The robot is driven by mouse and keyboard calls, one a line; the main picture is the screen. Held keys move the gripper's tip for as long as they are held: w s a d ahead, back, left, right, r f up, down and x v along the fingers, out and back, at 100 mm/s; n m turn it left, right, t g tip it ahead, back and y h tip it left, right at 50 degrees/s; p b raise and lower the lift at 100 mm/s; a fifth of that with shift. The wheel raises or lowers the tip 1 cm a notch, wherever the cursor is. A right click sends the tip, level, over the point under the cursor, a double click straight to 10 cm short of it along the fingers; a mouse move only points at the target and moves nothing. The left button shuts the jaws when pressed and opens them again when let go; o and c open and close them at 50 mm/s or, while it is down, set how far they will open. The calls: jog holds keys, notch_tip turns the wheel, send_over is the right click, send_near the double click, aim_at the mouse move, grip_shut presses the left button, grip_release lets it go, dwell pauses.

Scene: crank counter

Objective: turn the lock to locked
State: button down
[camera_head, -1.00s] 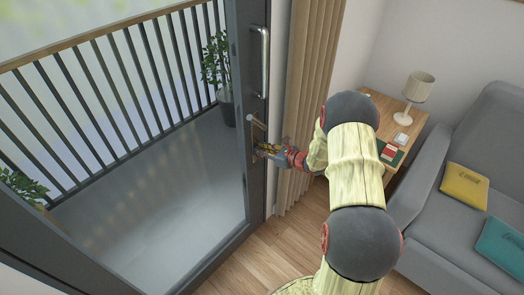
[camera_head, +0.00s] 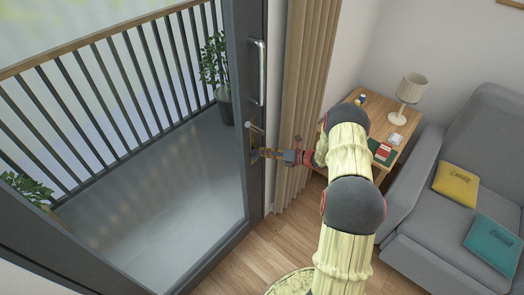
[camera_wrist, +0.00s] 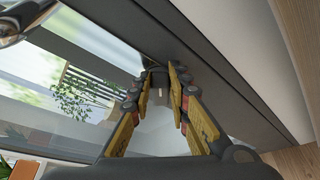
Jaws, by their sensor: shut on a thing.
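The lock (camera_head: 256,129) is on the dark frame of the glass door, below the long silver handle (camera_head: 259,72). A small pale bar of it shows just above my fingertips. The rest is hidden behind my fingers, so I cannot read its position. My gripper (camera_head: 256,153) reaches the door frame from the right and is shut on the lock's turn piece. In the wrist view, my gripper's yellow and black fingers (camera_wrist: 166,72) converge at the dark frame. The piece between the tips is hard to make out.
A beige curtain (camera_head: 303,95) hangs close right of the door frame. A wooden side table (camera_head: 378,117) with a lamp (camera_head: 409,90) and a grey sofa (camera_head: 424,205) stand on the right. Behind the glass are a balcony railing and plants. Wooden floor is free below.

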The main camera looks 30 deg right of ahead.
jog(key=shift+w+d+f+m+t+y+b, duration=0.1)
jog(key=shift+f+m+t+y+b, duration=0.3)
jog(key=shift+m, duration=0.75)
jog(key=shift+s+d+f+m+t+y+p, duration=0.2)
jog(key=shift+m+y, duration=0.4)
jog(key=shift+m, duration=0.6)
jog(key=shift+w+d+f+m+t+y+b, duration=0.15)
jog(key=shift+f+m+y+b, duration=0.3)
jog(key=shift+m, duration=0.7)
jog(key=shift+a+r, duration=0.1)
jog(key=c, duration=1.7)
grip_release()
jog(key=v, duration=1.2)
jog(key=shift+w, duration=0.1)
